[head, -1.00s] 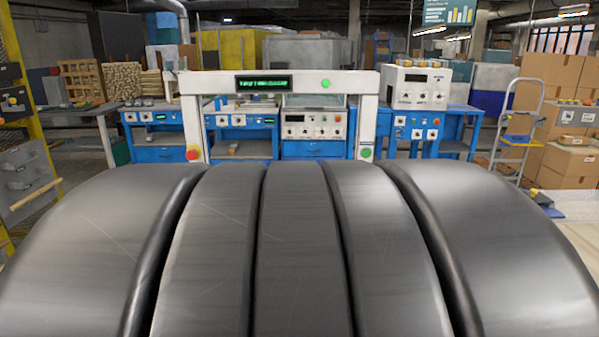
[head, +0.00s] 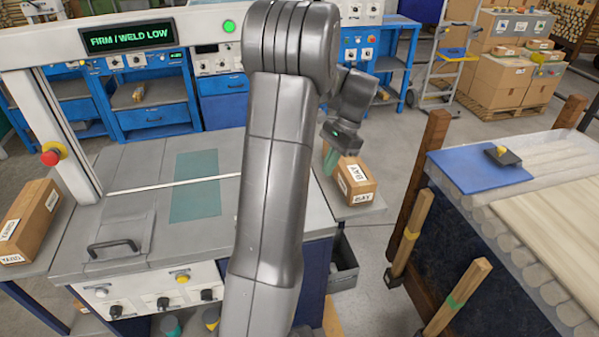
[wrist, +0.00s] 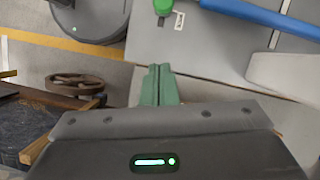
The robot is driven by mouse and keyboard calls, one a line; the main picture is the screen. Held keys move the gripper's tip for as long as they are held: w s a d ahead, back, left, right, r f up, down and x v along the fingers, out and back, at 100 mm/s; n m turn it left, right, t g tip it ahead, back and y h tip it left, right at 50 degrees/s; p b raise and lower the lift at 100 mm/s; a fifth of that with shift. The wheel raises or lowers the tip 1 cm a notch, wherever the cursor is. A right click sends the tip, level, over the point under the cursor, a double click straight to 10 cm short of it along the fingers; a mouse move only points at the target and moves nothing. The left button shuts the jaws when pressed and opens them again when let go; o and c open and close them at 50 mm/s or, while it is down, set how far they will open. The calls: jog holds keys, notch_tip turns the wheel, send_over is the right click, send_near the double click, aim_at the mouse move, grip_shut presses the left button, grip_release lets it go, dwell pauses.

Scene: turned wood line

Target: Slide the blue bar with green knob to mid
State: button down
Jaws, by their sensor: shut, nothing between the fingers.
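My gripper (head: 330,160) is raised above the right side of the machine, near a carton. Its green fingers are together and empty; they also show in the wrist view (wrist: 160,84). A blue bar (wrist: 262,16) crosses the top right of the wrist view, running off the edge. A green knob (wrist: 163,5) is cut by the top edge, left of the bar, apart from my fingers. I cannot tell whether knob and bar are joined. In the head view I cannot make out the blue bar; my arm covers part of the machine.
The grey machine top (head: 130,205) has a dark handle (head: 112,247) and a screen (head: 127,38) reading "FIRM / WELD LOW". Cartons stand left (head: 30,222) and right (head: 352,180). A roller table (head: 530,210) with wooden posts is at right. Open floor lies between.

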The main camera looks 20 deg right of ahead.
jog(key=x, duration=0.9)
jog(key=shift+w+d+f, duration=0.2)
jog(key=shift+w+f, duration=0.05)
jog(key=shift+w, duration=0.15)
jog(key=a, duration=0.1)
jog(key=a+p, duration=0.1)
jog(key=a, duration=0.1)
jog(key=shift+s+a, duration=0.15)
jog(key=shift+s, duration=0.2)
jog(key=shift+a+f, duration=0.1)
jog(key=shift+a, duration=0.25)
